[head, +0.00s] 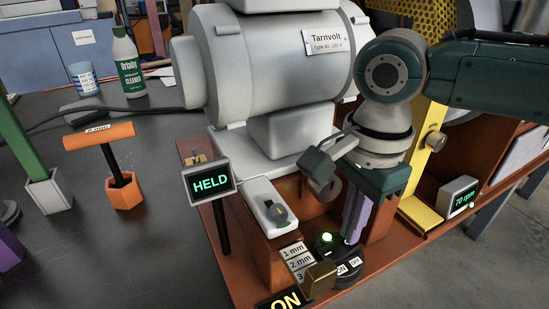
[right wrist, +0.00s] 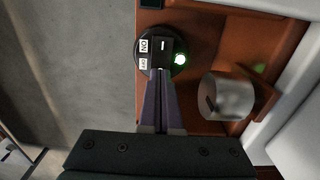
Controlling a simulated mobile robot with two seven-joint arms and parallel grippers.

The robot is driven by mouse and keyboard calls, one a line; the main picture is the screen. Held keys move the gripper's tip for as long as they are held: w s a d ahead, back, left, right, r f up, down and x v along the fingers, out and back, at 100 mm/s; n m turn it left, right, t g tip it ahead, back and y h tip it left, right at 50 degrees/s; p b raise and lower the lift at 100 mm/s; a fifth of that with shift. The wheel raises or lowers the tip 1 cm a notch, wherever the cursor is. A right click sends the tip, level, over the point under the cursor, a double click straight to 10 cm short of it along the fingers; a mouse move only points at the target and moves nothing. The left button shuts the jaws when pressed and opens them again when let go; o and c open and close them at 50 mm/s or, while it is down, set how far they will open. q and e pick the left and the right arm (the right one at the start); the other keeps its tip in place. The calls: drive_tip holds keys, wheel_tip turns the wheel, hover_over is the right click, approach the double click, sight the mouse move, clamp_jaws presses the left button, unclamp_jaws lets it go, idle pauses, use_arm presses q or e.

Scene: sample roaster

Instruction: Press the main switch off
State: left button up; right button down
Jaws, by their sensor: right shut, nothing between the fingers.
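The main switch (head: 323,246) is a round black unit with a lit green lamp and small ON and OFF labels, low on the orange-brown base in the head view. In the right wrist view the switch (right wrist: 152,46) shows a black rocker, the labels and the glowing lamp (right wrist: 179,59). My right gripper (head: 352,238) points down at the switch with its purple fingers shut and empty. My left gripper is out of view.
A grey motor (head: 265,70) stands behind. A yellow bracket (head: 424,168) and a 70 rpm display (head: 460,198) stand to the right.

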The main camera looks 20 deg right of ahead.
drive_tip(key=shift+f, duration=0.6)
wheel_tip(320, 180, up, 7)
drive_tip(key=p, duration=0.9)
idle(0.3)
idle(0.5)
